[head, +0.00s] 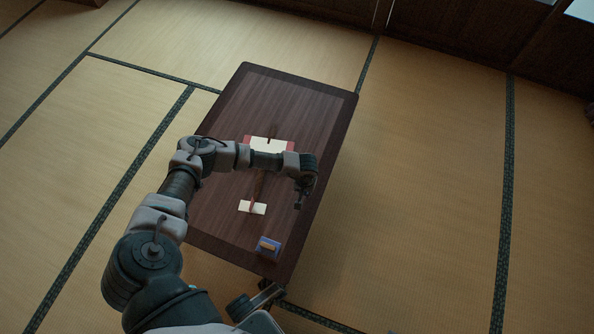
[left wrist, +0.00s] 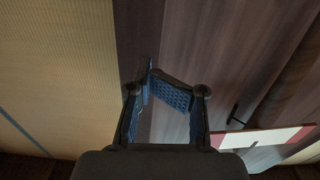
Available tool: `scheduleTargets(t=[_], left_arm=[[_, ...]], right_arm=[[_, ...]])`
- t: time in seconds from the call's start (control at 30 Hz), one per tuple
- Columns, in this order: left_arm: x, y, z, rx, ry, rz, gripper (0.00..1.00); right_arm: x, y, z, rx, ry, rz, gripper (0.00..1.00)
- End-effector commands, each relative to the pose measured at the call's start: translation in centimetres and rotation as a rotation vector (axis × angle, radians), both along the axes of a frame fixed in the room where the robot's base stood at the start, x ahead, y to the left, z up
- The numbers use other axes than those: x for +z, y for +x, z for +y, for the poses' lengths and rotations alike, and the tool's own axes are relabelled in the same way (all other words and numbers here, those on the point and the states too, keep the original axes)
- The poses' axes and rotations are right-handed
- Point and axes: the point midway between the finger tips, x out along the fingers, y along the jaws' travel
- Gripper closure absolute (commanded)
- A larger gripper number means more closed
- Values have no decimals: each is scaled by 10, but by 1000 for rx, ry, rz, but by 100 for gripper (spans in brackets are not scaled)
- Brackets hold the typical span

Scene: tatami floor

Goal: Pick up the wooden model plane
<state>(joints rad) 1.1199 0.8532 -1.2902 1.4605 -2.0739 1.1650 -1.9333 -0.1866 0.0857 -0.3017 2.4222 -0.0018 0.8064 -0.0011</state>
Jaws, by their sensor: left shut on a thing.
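The wooden model plane lies on the low dark table. Its pale wing with red ends (head: 270,144) is partly behind my left arm, and its pale tail (head: 252,207) points toward the front; the arm hides part of the body between. The wing also shows at the lower right of the left wrist view (left wrist: 262,139). My left gripper (head: 299,203) is over the table's right side, to the right of the plane. In the left wrist view its blue-padded fingers (left wrist: 152,82) come together at the tips. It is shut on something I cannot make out.
The dark wooden table (head: 310,95) has clear space behind the plane. A small blue box (head: 268,247) with a yellowish top stands near its front edge. Tatami floor (head: 440,180) lies open around the table. Part of my own body shows at the bottom.

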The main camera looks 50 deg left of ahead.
Motion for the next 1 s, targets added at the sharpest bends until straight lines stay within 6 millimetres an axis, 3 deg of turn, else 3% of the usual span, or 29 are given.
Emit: scheduleTargets(t=[0.47, 0.5, 0.73, 1.0], left_arm=[[1, -3, -10, 0, -1, 1, 100], [1, -3, -10, -1, -1, 1, 76], [1, -3, -10, 0, 0, 0, 20], [1, -3, -10, 0, 0, 0, 20]], right_arm=[[0, 0, 0, 1, 0, 7, 41], [0, 0, 0, 1, 0, 7, 41], [0, 0, 0, 0, 0, 6, 41], [0, 0, 0, 0, 2, 5, 41]])
